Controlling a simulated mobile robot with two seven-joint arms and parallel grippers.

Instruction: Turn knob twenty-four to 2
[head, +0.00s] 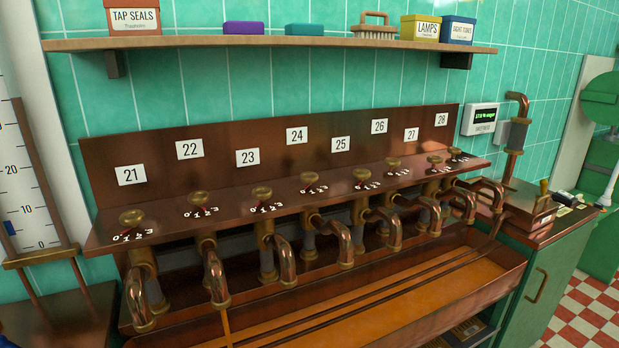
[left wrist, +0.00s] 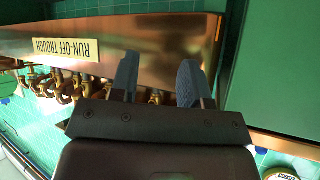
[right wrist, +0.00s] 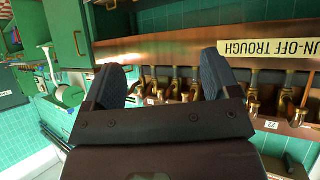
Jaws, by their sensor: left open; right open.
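Knob twenty-four (head: 309,178) is a round brass knob on the copper ledge, below the white label 24 (head: 297,135). A small white number scale (head: 314,189) lies at its front; the knob's setting is too small to tell. A copper spout comes out below it. Neither gripper shows in the head view. My left gripper (left wrist: 158,65) is open and empty, with the copper trough front beyond its fingers. My right gripper (right wrist: 162,62) is open and empty, also facing the trough. I cannot pick out knob twenty-four in either wrist view.
Similar knobs stand close on both sides, including knob twenty-three (head: 261,193) and knob twenty-five (head: 361,175). Curved copper spouts (head: 331,232) stick out over the run-off trough (head: 420,306). A wooden shelf (head: 270,42) with boxes hangs above. A green cabinet (head: 545,285) stands right.

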